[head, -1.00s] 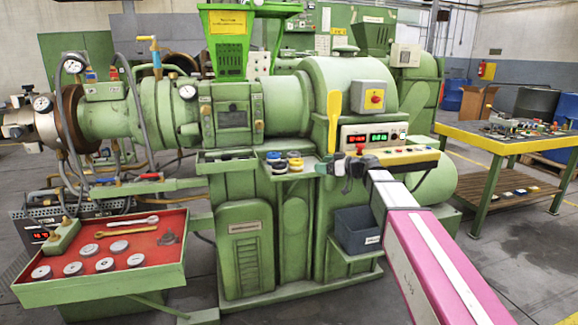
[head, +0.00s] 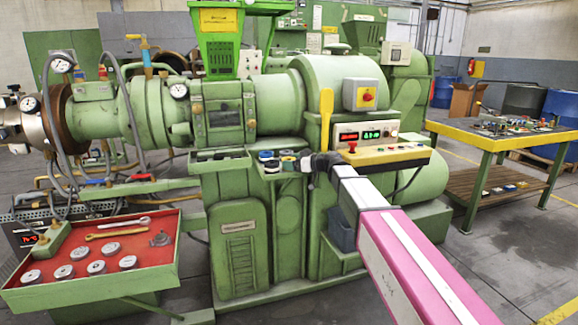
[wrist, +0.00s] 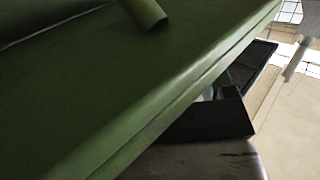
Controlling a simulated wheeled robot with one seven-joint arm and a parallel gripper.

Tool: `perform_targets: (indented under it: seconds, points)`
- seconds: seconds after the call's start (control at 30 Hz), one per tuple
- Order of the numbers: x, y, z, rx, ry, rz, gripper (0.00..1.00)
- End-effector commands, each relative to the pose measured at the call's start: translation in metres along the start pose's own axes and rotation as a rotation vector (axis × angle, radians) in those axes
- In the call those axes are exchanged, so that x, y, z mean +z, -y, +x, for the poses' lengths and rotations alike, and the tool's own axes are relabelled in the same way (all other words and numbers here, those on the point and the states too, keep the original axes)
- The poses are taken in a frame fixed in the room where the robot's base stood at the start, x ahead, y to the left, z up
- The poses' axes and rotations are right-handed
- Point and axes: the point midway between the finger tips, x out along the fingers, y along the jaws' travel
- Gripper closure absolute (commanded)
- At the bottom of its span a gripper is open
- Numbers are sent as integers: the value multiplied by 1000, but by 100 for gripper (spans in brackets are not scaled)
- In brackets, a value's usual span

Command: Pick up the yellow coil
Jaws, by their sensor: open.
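My gripper (head: 309,163), dark and small in the head view, is at the right end of the small green coil tray (head: 262,173) on the front of the extruder. It is open, and I see nothing held in it. Blue coils (head: 268,163) show on the left of that tray. At its right side, just left of my gripper, dark and pale coils are too small to tell apart. I cannot make out the yellow coil clearly there. The wrist view shows no coil and no fingertips.
The control panel (head: 385,155) with a yellow edge juts out just right of my gripper. A dark bin (head: 341,232) hangs below; a dark box also shows in the wrist view (wrist: 222,118). A red tray (head: 95,255) with discs and wrenches stands at left.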

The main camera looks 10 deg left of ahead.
Motion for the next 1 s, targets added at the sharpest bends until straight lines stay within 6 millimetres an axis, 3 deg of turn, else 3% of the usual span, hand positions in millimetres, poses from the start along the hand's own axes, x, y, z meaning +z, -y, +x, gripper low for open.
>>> perform_targets:
  seconds: [0.27,0.4,0.77,1.0]
  points:
    - [0,0,7,0,0,0,24]
    - [0,0,6,0,0,0,63]
    - [-2,0,6,0,0,0,63]
    - [-18,0,4,0,-1,-1,63]
